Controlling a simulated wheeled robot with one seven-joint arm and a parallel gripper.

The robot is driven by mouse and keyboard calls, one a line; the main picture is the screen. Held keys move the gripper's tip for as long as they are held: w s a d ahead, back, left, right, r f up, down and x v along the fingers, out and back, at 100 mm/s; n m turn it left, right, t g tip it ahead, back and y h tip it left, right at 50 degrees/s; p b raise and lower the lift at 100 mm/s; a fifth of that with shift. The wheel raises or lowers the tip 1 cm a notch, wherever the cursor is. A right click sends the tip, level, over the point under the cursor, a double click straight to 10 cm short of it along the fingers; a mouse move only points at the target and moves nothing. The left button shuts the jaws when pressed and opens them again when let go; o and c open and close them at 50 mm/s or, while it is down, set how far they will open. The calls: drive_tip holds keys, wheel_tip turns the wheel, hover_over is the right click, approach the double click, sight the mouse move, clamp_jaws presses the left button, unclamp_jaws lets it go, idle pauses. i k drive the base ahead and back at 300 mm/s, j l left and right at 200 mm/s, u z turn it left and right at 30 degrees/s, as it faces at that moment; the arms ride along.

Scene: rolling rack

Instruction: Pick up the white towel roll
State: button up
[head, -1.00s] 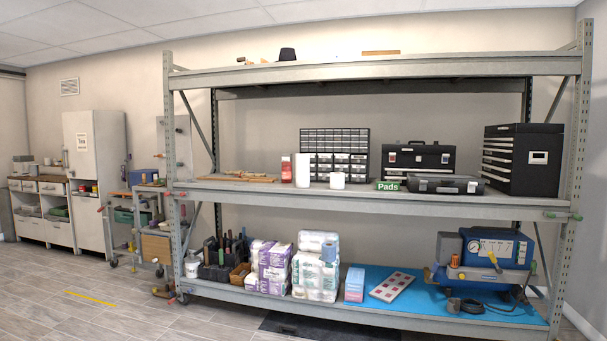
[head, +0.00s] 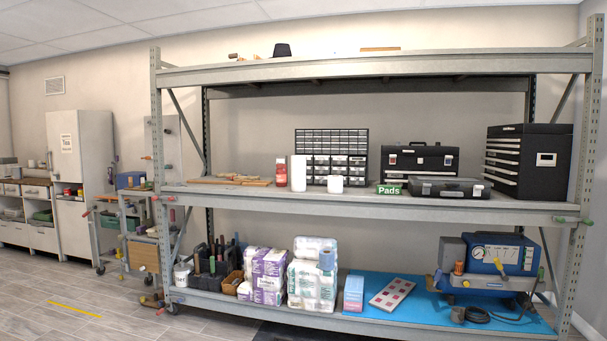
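A tall white towel roll (head: 298,173) stands upright on the middle shelf of the rolling rack. A red bottle (head: 281,173) stands close on its left. A shorter white roll or cup (head: 335,184) stands on its right, near the shelf's front edge. A grey small-parts drawer cabinet (head: 332,150) is behind them. My gripper is not in the head view, so its state does not show.
The rolling rack's middle shelf (head: 380,204) also holds wooden pieces (head: 228,181), a green Pads sign (head: 388,189) and black toolboxes (head: 420,160). Wrapped packs (head: 313,274) and a blue machine (head: 490,262) fill the bottom shelf. Open floor (head: 60,290) lies at the left.

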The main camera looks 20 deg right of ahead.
sight(298, 162)
drive_tip(key=i+z, duration=0.2)
drive_tip(key=i, duration=0.85)
drive_tip(key=i+z, duration=0.2)
drive_tip(key=i, duration=0.85)
